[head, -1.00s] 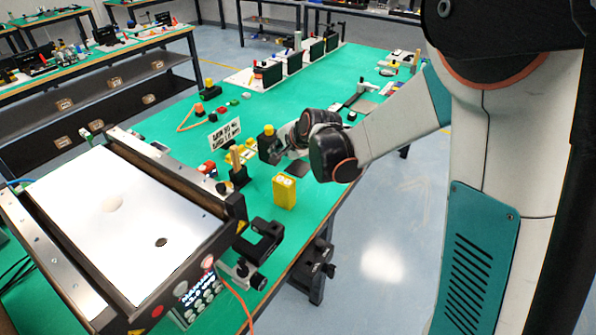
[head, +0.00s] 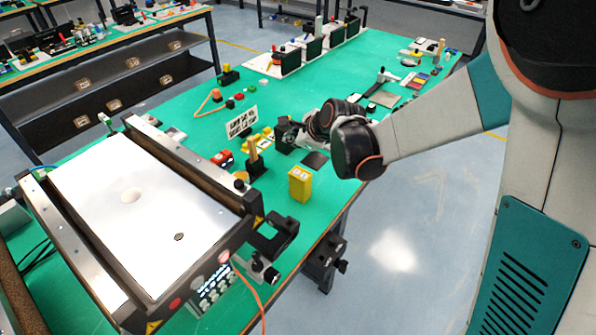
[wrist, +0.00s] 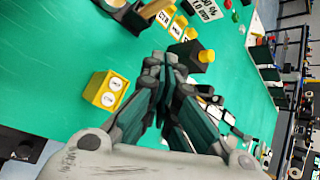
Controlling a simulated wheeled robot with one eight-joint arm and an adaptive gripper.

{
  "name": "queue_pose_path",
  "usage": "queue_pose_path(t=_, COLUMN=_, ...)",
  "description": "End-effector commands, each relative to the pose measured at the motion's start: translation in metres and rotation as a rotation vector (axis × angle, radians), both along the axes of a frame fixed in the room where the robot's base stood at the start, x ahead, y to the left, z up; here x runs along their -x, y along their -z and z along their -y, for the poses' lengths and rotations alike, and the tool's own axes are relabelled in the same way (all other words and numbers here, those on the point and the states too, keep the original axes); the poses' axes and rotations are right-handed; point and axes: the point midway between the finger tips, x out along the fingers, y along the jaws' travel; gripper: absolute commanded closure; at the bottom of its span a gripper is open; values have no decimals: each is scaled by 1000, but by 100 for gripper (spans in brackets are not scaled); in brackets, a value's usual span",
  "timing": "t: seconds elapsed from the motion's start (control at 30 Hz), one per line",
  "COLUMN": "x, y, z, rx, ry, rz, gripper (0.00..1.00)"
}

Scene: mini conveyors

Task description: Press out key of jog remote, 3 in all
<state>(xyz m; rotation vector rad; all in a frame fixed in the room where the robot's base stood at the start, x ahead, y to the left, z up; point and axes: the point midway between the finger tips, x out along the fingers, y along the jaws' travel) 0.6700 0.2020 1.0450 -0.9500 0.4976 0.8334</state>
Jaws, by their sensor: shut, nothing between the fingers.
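The jog remote appears to be the small yellow box (head: 299,184) standing upright near the front edge of the green table. In the wrist view the yellow box (wrist: 104,90) shows two round white keys side by side on one face; their lettering is too small to read surely. My gripper (head: 288,136) is shut and empty. It is above the table, behind the box in the head view. In the wrist view my fingertips (wrist: 166,60) are to the right of the box and apart from it, close to a black block with a yellow button (wrist: 191,57).
A mini conveyor (head: 130,200) with a pale belt and a front control panel (head: 212,284) fills the left. A black bracket (head: 272,238) juts out beside it. A holder with a wooden handle (head: 253,160) and a printed sign (head: 242,122) stand behind the box. Bare green table surrounds the box.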

Motion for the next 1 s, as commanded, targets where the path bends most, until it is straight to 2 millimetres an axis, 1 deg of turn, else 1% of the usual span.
queue_pose_path(t=0.17, x=0, y=5, z=0, rx=1, ry=-1, rz=0, gripper=100)
queue_pose_path(t=0.27, x=0, y=12, z=0, rx=1, ry=-1, rz=0, gripper=100)
queue_pose_path(t=0.37, x=0, y=22, z=0, rx=1, ry=-1, rz=0, gripper=100)
queue_pose_path(t=0.8, x=0, y=79, z=0, rx=1, ry=-1, rz=0, gripper=100)
queue_pose_path(t=0.9, x=0, y=86, z=0, rx=1, ry=-1, rz=0, gripper=100)
queue_pose_path(t=1.0, x=0, y=89, z=0, rx=1, ry=-1, rz=0, gripper=100)
